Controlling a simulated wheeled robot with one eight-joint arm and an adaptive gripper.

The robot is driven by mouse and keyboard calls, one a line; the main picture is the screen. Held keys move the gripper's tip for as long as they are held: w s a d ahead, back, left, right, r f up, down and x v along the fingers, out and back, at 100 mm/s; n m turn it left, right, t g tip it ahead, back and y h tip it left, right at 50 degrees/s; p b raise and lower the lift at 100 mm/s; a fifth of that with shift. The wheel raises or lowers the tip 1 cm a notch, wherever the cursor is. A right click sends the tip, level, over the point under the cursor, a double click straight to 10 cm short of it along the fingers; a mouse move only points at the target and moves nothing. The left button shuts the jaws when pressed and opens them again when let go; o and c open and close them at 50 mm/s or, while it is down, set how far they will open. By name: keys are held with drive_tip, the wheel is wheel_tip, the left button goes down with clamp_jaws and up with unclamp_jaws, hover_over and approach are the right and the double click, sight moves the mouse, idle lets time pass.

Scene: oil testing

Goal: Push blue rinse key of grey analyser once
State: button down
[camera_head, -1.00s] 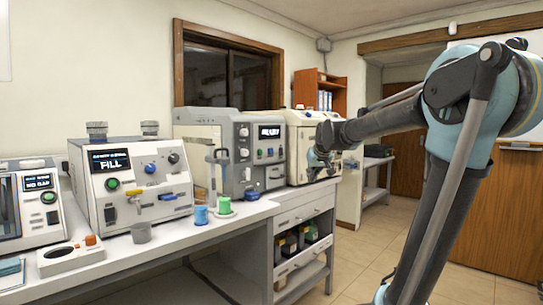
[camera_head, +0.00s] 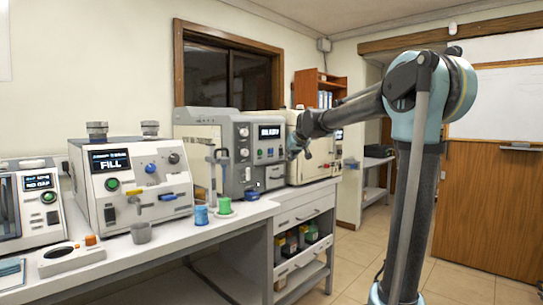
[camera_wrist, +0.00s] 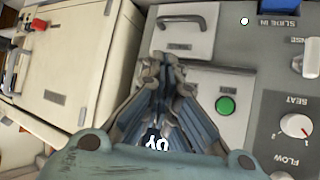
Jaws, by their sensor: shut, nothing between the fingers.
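The grey analyser (camera_head: 228,135) stands on the bench beneath the window, its lit display facing out. In the wrist view its front panel (camera_wrist: 262,85) appears turned over, with a green button, a red-marked knob and a handle. My gripper (camera_wrist: 165,62) is shut and empty in front of the panel, over the display side, well to the left of the key. In the head view my gripper (camera_head: 293,150) is at the analyser's right side.
A cream machine (camera_head: 320,150) stands right of the grey analyser; it also shows in the wrist view (camera_wrist: 75,60). Another analyser (camera_head: 130,180) stands left. Floor right of the bench is open.

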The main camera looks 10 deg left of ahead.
sight(271, 151)
drive_tip(key=w+a, duration=0.5)
drive_tip(key=a, duration=0.1)
drive_tip(key=shift+a, duration=0.3)
drive_tip(key=shift+w+a, duration=0.1)
idle(1.4)
drive_tip(key=shift+w+a, duration=0.1)
drive_tip(key=shift+a, duration=0.15)
drive_tip(key=shift+w+a, duration=0.3)
idle(0.9)
drive_tip(key=shift+s+d, duration=0.1)
idle(0.3)
drive_tip(key=shift+s+d, duration=0.45)
drive_tip(key=shift+d, duration=0.1)
